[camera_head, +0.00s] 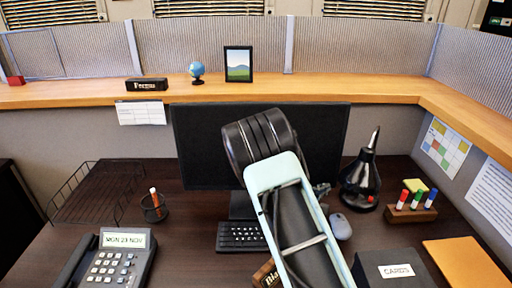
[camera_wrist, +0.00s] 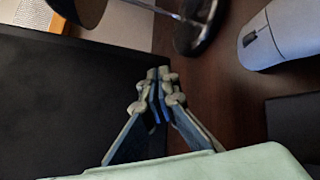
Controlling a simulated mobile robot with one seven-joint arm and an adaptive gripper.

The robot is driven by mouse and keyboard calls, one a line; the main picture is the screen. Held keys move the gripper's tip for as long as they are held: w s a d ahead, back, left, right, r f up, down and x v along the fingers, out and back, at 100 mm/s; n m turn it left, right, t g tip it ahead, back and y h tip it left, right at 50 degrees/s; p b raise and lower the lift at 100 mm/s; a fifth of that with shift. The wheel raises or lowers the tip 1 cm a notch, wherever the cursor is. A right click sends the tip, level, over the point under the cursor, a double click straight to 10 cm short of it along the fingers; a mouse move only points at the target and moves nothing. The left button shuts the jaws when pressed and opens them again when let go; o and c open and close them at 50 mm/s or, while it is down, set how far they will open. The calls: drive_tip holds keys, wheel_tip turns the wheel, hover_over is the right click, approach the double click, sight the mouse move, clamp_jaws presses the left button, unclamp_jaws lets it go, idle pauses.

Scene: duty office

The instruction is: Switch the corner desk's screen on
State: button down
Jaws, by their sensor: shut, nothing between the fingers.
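The corner desk's screen (camera_head: 205,150) is a wide black monitor standing upright in the middle of the desk. Its face is dark and shows no picture. My arm covers its middle and part of its lower right. In the wrist view a large dark surface, apparently the screen (camera_wrist: 60,110), fills the left side. My gripper (camera_wrist: 158,72) is shut and empty, with its tips at or near the right edge of that surface. I cannot tell whether they touch it. In the head view my gripper is mostly hidden behind my arm. No power button can be made out.
A keyboard (camera_head: 240,237) lies below the screen. A marker holder (camera_head: 410,212) and black card box (camera_head: 395,270) stand right. A phone (camera_head: 115,262) and wire tray (camera_head: 85,195) stand left.

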drive_tip(key=shift+w+p, duration=0.3)
drive_tip(key=shift+w, duration=0.2)
idle(0.6)
drive_tip(key=shift+s, duration=0.15)
drive_tip(key=shift+s+p, duration=0.5)
drive_tip(key=shift+s, duration=0.35)
drive_tip(key=shift+s+r+p, duration=0.2)
drive_tip(key=shift+s+p, duration=1)
drive_tip(key=shift+s, duration=1.75)
